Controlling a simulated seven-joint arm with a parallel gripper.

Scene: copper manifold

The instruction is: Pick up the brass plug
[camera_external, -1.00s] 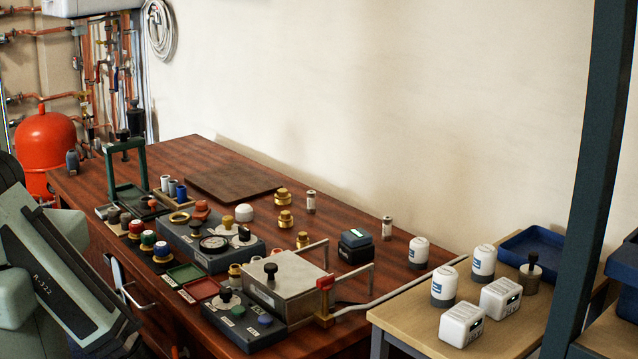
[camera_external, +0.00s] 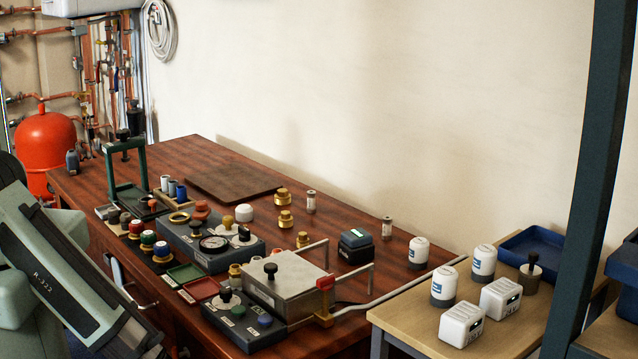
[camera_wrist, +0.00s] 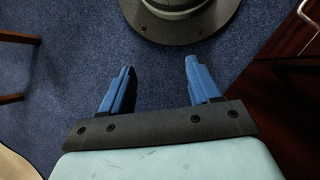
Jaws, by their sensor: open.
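Several brass pieces stand on the dark wooden bench in the external view: one near the brown board (camera_external: 283,196), one just in front of it (camera_external: 285,220), and a smaller one (camera_external: 303,240) closer to the steel box. I cannot tell which of them is the brass plug. My gripper (camera_wrist: 158,78) shows in the wrist view, with its two blue fingers wide apart and nothing between them. It is over the blue floor, away from the brass pieces. The external view does not show its fingers.
A steel box (camera_external: 286,285) with a black knob, a grey gauge block (camera_external: 195,238) and a green frame (camera_external: 141,165) crowd the bench. A metal rail (camera_external: 349,279) rises beside the box. The bench's dark side (camera_wrist: 280,95) is at right in the wrist view.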

